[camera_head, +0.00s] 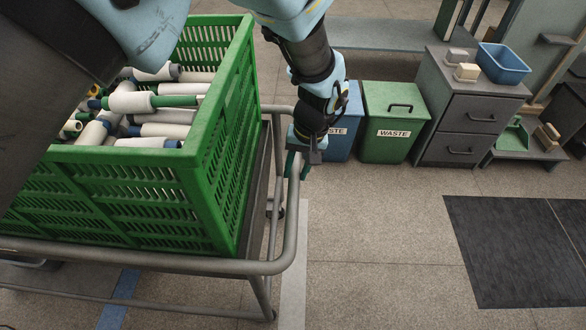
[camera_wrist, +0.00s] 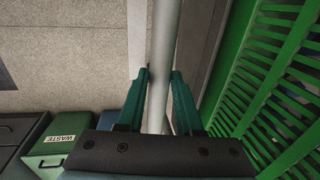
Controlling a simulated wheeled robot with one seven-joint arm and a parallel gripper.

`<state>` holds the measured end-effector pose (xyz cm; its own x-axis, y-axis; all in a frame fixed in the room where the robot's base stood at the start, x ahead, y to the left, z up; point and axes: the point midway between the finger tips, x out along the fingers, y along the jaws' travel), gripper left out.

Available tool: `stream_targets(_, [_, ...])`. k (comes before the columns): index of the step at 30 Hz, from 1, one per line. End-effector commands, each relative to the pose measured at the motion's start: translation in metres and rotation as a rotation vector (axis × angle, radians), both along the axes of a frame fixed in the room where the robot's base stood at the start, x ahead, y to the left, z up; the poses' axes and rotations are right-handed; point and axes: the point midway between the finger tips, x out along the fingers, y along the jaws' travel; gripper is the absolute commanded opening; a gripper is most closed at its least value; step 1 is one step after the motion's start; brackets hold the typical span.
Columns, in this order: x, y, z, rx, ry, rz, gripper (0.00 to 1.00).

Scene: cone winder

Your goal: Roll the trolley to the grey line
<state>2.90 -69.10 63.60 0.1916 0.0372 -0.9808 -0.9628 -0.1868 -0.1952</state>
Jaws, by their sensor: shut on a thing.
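The trolley (camera_head: 200,262) is a grey tubular frame on castors at the left in the head view. It bears a large green crate (camera_head: 150,195) with white, blue and green bobbins in it. My gripper (camera_head: 296,163) is shut on the trolley's right end rail, near its far corner. In the wrist view the rail (camera_wrist: 162,50) runs between the green fingers of my gripper (camera_wrist: 159,80). The grey line (camera_head: 293,290) is a pale strip on the floor, just right of the trolley's near right corner. It also shows beside the rail in the wrist view (camera_wrist: 137,45).
A blue floor line (camera_head: 118,300) passes under the trolley's front. Behind the rail stand a blue bin (camera_head: 345,125), a green waste bin (camera_head: 393,140) and a grey drawer cabinet (camera_head: 462,120). A dark mat (camera_head: 515,250) lies at right. The floor between is clear.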

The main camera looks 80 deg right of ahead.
Motion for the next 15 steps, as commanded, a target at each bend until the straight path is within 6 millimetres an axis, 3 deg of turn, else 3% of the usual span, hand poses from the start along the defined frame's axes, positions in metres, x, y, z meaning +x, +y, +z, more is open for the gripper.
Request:
stream_targets(13, [0.0004, -0.0010, 0.0001, -0.001, -0.001, 0.003, 0.00])
stream_targets(14, [0.0003, -0.0011, 0.0001, -0.001, -0.001, 0.003, 0.37])
stream_targets(15, [0.0002, -0.0010, 0.0001, -0.001, -0.001, 0.003, 0.41])
